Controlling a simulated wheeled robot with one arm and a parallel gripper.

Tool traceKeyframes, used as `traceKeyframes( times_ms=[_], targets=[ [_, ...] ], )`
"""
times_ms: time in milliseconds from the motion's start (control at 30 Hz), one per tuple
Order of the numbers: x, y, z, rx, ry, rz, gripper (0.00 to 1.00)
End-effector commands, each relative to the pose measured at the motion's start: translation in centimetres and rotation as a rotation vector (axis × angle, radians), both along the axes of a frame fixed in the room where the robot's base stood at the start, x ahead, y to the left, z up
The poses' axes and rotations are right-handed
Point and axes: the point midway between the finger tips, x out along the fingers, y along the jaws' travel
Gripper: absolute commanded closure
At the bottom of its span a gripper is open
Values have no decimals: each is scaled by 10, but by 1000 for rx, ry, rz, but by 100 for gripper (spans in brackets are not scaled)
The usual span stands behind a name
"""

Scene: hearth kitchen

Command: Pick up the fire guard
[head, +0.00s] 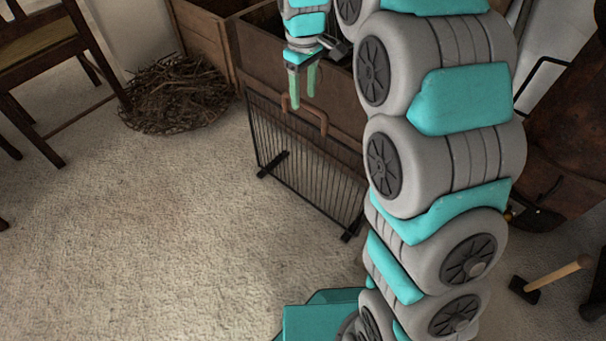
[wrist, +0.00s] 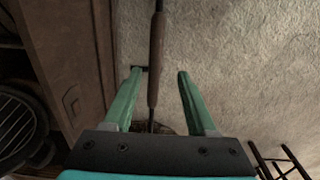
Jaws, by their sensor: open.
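The fire guard (head: 310,170) is a black wire panel with dark feet, standing upright on the pale carpet in the head view. A brown arched handle (head: 322,118) rises from its top edge. My gripper (head: 303,88) is open and points down just over the handle, its green fingers overlapping it in the picture. In the wrist view the guard is seen from above as a thin dark line, and its brown handle (wrist: 156,50) runs between the two open fingers of my gripper (wrist: 160,72). The handle lies nearer the left finger. I see no clear contact.
A brown chest (head: 270,55) stands close behind the guard, with a wooden crate (head: 205,30) to its left. A twig heap (head: 180,92) and a wooden chair (head: 45,60) are at the left. A mallet (head: 555,275) is at the right. The carpet (head: 150,240) in front is clear.

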Motion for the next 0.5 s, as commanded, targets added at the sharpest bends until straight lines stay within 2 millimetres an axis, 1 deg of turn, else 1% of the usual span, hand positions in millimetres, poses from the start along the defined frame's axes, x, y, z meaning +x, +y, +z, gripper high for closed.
traceKeyframes(
  times_ms=[200,367,500],
  targets=[
    [1,0,-21,-2,4,3,43],
    [3,0,-31,0,0,3,43],
    [5,-2,-47,0,3,2,43]
  ],
)
